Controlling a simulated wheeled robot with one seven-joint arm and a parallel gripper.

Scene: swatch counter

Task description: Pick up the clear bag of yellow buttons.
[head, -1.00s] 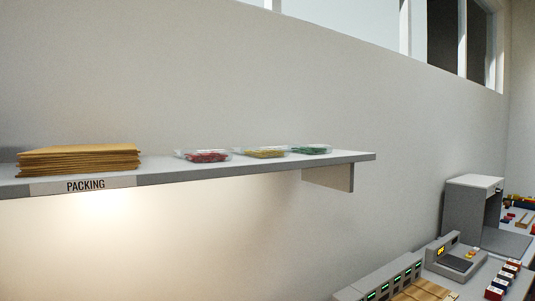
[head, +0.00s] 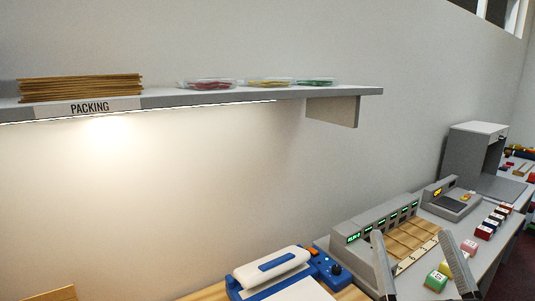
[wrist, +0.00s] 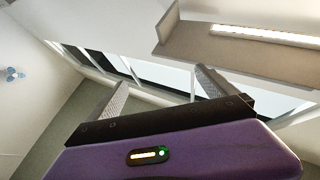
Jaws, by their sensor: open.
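The clear bag of yellow buttons (head: 270,83) lies on the wall shelf, between a clear bag of red buttons (head: 211,84) on its left and a clear bag of green buttons (head: 317,82) on its right. My gripper (head: 412,250) is open and empty, low at the right in the head view, well below the shelf and to the right of the bags. In the wrist view its two fingers (wrist: 160,90) stand apart with nothing between them. That view looks up at the shelf's underside, and no bag shows in it.
The grey shelf (head: 225,97), with a PACKING label and a bracket (head: 333,110), holds a stack of brown envelopes (head: 80,88) at left. Below are a blue and white device (head: 272,272), a grey unit with green displays (head: 375,222) and several coloured blocks (head: 485,232). The wall between is clear.

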